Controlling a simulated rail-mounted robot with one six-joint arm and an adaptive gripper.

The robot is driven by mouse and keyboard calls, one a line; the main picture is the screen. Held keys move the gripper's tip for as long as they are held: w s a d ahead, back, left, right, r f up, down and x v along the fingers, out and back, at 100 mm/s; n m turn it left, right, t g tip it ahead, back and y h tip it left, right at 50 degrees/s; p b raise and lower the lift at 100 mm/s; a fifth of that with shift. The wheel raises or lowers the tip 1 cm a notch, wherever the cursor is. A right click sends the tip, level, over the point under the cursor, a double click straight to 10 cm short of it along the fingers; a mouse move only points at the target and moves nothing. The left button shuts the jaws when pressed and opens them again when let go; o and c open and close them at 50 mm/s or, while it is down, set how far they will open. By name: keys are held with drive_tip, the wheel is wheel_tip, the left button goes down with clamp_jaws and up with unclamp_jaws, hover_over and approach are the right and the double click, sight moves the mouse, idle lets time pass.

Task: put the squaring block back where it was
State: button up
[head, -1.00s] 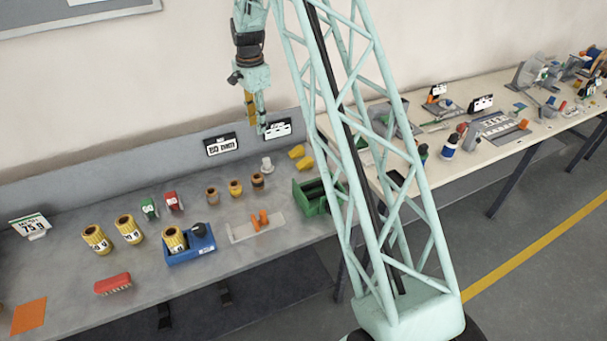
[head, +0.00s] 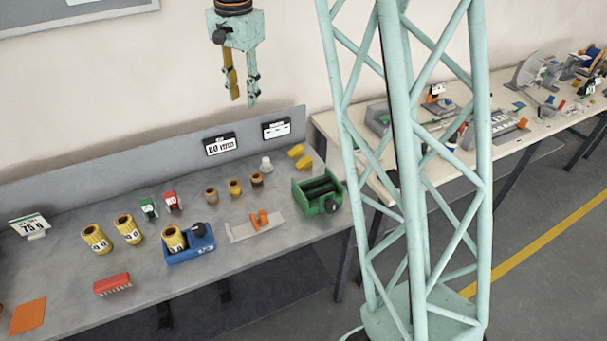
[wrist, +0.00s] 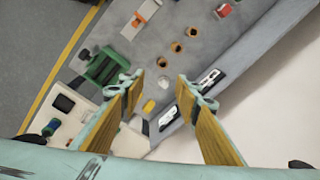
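No part is clearly labelled as the squaring block, and I cannot tell for certain which one it is. A flat light-grey plate (head: 240,233) with an orange piece (head: 262,218) on it lies on the grey bench, left of the green roller unit (head: 320,192). The plate also shows at the top of the wrist view (wrist: 148,10). My gripper (head: 244,101) hangs high above the back of the bench, pointing down. In the wrist view its fingers (wrist: 160,88) are spread apart with nothing between them.
A blue tray (head: 190,256) with a yellow roll, a red toothed block (head: 113,285), several yellow rolls and small spools stand on the grey bench (head: 150,318). Two sign plates stand at its back. A cream bench (head: 500,152) with equipment is to the right.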

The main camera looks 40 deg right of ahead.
drive_tip(key=s+a+r+n, duration=0.25)
drive_tip(key=s+r, duration=0.25)
drive_tip(key=s, duration=0.3)
drive_tip(key=s+a+r+n+t, duration=0.15)
drive_tip(key=s+a+r, duration=0.25)
drive_tip(key=s, duration=0.4)
drive_tip(key=s+a+r+n, duration=0.3)
drive_tip(key=s+r, duration=0.2)
drive_tip(key=s, duration=0.3)
drive_tip(key=s+a+f+n, duration=0.1)
drive_tip(key=s+a+n, duration=0.1)
drive_tip(key=s, duration=1)
drive_tip(key=s+a+f+n, duration=0.1)
drive_tip(key=s+n, duration=0.3)
drive_tip(key=s, duration=0.9)
drive_tip(key=shift+a+t, duration=0.45)
drive_tip(key=shift+a, duration=0.2)
drive_tip(key=shift+w+r, duration=0.1)
drive_tip(key=shift+r, duration=0.05)
drive_tip(key=shift+d, duration=0.1)
